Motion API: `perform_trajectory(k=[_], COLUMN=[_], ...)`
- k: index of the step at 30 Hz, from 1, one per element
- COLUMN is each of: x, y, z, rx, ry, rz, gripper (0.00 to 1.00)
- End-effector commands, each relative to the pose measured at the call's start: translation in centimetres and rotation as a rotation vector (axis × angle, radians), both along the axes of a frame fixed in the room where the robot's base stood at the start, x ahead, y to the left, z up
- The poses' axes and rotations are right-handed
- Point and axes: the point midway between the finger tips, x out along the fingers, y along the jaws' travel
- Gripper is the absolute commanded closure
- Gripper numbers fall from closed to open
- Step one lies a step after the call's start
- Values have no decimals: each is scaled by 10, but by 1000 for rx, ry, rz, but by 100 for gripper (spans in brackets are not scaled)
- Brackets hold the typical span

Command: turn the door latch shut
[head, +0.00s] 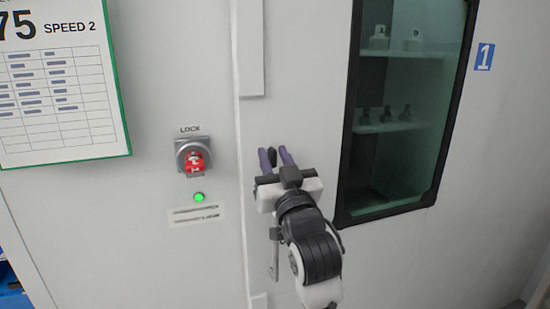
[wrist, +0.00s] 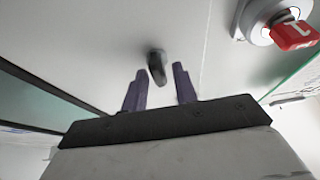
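The door latch (head: 272,155) is a small black handle on the pale cabinet door, seen just past my fingers in the head view. In the wrist view the latch (wrist: 156,66) looks short and dark, nearly upright with a slight tilt. My gripper (head: 275,158) reaches to the door front with its two purple fingers apart. In the wrist view my gripper (wrist: 157,82) is open, with the latch in line with the gap between its fingertips. I see no clear contact. The latch's base is partly hidden in the head view.
Left of the door seam is a red LOCK switch (head: 195,162) on a grey plate, with a lit green lamp (head: 198,197) below. A dark-framed window (head: 400,110) is to the right. A metal pull handle (head: 274,252) hangs below my gripper. A chart (head: 62,80) hangs upper left.

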Motion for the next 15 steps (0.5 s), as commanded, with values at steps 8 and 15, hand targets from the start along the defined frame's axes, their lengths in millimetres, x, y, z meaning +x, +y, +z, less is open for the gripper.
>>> perform_trajectory(k=[8, 15], x=[0, 0], y=[0, 0], z=[0, -2], rx=[0, -31], ry=[0, -11], rz=[0, -1], gripper=[100, 100])
